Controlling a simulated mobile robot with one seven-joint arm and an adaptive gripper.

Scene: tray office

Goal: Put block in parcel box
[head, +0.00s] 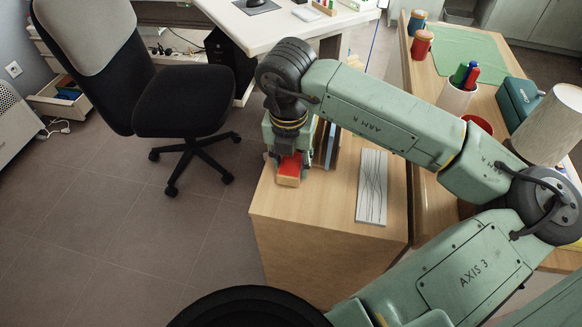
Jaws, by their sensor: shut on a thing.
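A block (289,172) with a red top and a light wooden side is at the left part of a wooden cabinet top (318,206). My gripper (290,160) points down and is shut on the block. I cannot tell whether the block rests on the cabinet top or hangs just above it. My gripper partly covers the block's far side. I cannot make out a parcel box for certain in this view.
Upright books or folders (326,145) stand close to the right of my gripper. A white patterned board (372,187) lies further right. A desk at the right holds a pen cup (455,99), a teal box (518,102) and a lamp (550,125). An office chair (183,101) stands left.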

